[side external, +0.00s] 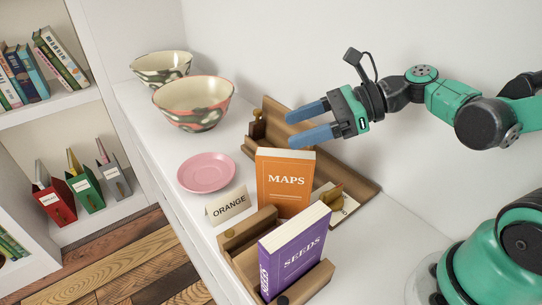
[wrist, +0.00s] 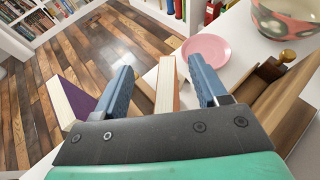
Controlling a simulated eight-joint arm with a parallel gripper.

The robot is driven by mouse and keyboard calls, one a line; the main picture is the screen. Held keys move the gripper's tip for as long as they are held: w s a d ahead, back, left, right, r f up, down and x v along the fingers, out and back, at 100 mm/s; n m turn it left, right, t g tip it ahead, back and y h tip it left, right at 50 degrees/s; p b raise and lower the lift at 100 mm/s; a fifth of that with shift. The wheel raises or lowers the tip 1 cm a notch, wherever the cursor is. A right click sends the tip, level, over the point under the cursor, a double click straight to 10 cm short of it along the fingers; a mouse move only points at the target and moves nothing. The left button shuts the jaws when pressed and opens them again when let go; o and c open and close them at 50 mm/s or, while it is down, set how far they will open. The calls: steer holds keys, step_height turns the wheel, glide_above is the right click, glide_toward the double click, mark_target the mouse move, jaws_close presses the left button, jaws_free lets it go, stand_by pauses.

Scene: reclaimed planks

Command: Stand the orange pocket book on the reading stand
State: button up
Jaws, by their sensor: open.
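The orange pocket book (side external: 285,183), marked MAPS, stands upright on the white shelf behind the ORANGE card (side external: 229,205). A long wooden stand (side external: 362,186) lies behind it; I cannot tell whether the book's base touches it. A second wooden stand (side external: 240,237) in front holds the upright purple SEEDS book (side external: 293,253). My gripper (side external: 308,121) is open and empty, above and behind the orange book, apart from it in the side view. In the wrist view, the orange book's top edge (wrist: 166,84) appears between my two blue fingers (wrist: 163,85).
A pink saucer (side external: 206,172) and two patterned bowls (side external: 193,104) (side external: 160,68) stand to the left. A brass-knobbed wooden end piece (side external: 256,128) rises from the back stand. The wall is close behind; the shelf's front edge drops to a plank floor (side external: 130,262).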

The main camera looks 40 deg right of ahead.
mark_target(290, 153)
steer(key=shift+m+t+h, duration=0.6)
steer(key=shift+m+t, duration=0.3)
steer(key=f, duration=0.1)
steer(key=s+d+f, duration=0.1)
steer(key=s+f, duration=0.1)
steer(key=shift+d+f, duration=0.1)
steer(key=shift+d, duration=0.2)
steer(key=shift+x, duration=2.7)
jaws_close()
